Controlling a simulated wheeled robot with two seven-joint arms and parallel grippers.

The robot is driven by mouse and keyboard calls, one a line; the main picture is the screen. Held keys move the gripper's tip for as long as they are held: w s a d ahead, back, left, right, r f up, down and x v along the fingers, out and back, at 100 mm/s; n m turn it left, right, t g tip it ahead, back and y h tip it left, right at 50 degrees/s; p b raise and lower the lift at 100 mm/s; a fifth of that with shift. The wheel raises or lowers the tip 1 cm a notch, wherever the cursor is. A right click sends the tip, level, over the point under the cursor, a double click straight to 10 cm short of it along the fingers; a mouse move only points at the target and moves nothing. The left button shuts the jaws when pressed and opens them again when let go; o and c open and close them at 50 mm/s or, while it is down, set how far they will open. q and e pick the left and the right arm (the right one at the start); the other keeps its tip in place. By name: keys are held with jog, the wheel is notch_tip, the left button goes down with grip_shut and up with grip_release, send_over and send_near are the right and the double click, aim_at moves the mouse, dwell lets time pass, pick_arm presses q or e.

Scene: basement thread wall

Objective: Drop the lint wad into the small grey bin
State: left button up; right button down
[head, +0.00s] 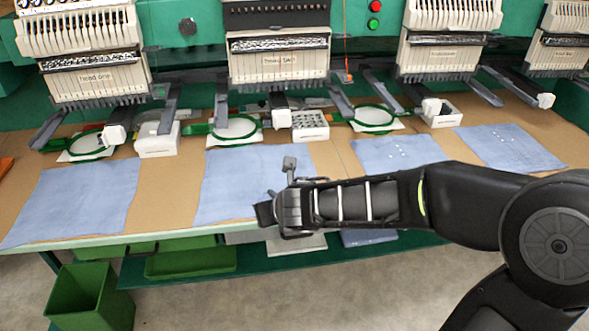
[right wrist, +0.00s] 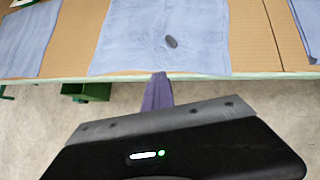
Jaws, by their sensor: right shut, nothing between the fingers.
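The lint wad (right wrist: 171,42) is a small dark grey oval on a blue cloth in the right wrist view. In the head view I cannot make it out; my right arm covers part of that cloth. My right gripper (head: 264,213) is over the cloth's front part, near the table edge. Its fingers (right wrist: 158,78) are shut and empty, short of the wad and apart from it in the wrist view. A pale grey shape (head: 302,245) shows below the table edge, partly hidden by my arm; I cannot tell whether it is the small grey bin. My left gripper is out of view.
Blue cloths (head: 78,200) lie along the brown table. Embroidery heads (head: 275,50), green hoops (head: 235,128) and white boxes (head: 310,125) stand behind them. A green bin (head: 88,300) and green trays (head: 190,262) sit below the front edge.

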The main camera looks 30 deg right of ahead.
jog(key=a+f+n+y, duration=0.1)
jog(key=a+f, duration=0.3)
jog(key=f, duration=0.3)
jog(key=shift+w+a+n+p, duration=0.3)
jog(key=shift+w+a, duration=0.1)
jog(key=shift+f, duration=0.1)
